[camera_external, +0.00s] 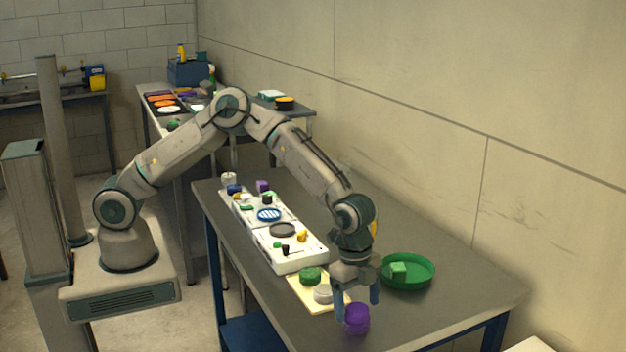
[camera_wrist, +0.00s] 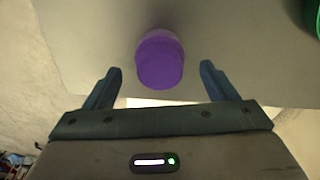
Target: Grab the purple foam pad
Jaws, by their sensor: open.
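The purple foam pad (camera_external: 356,318) is a short, round purple piece on the grey table near its front edge. In the wrist view the purple pad (camera_wrist: 160,62) lies ahead of my gripper, roughly centred between the fingers. My gripper (camera_external: 356,300) points down just above or around the pad in the outside view; its exact height over the pad is hard to tell. In the wrist view my gripper (camera_wrist: 163,80) is open, with two blue-grey fingers apart and nothing between their tips touching them. The table edge shows just below the pad there.
A green round tray (camera_external: 408,284) with a green block (camera_external: 398,270) stands right of my gripper. A cream board (camera_external: 306,293) with a green and a grey round piece lies to the left. White trays (camera_external: 290,262) hold several small items. The table's right side is clear.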

